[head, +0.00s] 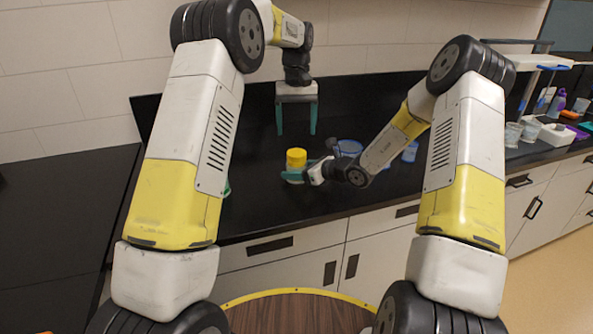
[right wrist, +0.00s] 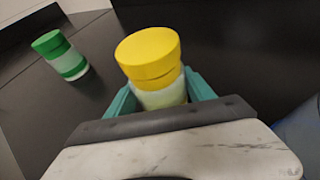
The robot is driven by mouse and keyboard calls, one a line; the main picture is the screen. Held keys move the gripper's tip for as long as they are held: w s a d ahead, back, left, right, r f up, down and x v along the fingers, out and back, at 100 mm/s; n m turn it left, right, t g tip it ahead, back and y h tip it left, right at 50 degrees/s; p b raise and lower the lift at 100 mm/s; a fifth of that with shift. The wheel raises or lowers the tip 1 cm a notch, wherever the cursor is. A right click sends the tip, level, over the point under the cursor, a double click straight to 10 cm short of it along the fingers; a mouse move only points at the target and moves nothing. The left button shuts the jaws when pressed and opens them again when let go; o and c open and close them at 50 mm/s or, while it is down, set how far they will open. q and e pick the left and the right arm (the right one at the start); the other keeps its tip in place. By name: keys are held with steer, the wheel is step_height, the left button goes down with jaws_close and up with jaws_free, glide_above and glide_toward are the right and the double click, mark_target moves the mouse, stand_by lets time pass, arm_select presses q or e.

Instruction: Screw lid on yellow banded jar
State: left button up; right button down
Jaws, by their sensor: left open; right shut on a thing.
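The yellow banded jar (head: 296,175) stands on the black counter, with a yellow lid (head: 296,155) on its top. In the right wrist view the lid (right wrist: 148,48) sits over the pale jar body (right wrist: 163,97); I cannot tell how tightly it is seated. My right gripper (head: 296,177) is shut around the jar's body from the right, its teal fingers (right wrist: 160,98) on either side below the lid. My left gripper (head: 297,128) hangs open and empty above and behind the jar, fingers pointing down, apart from the lid.
A jar with green lid and green band (right wrist: 62,56) stands left of the yellow one, mostly hidden by my left arm in the head view. Blue-rimmed items (head: 349,146) lie behind my right wrist. Cups and bottles (head: 557,102) crowd the far right counter.

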mark_target(296, 152)
arm_select(q)
steer(key=n, duration=0.4)
steer(key=shift+n, duration=0.3)
steer(key=n, duration=1.1)
steer(key=shift+n, duration=0.4)
step_height(296, 152, down, 8)
steer(key=shift+f, duration=0.1)
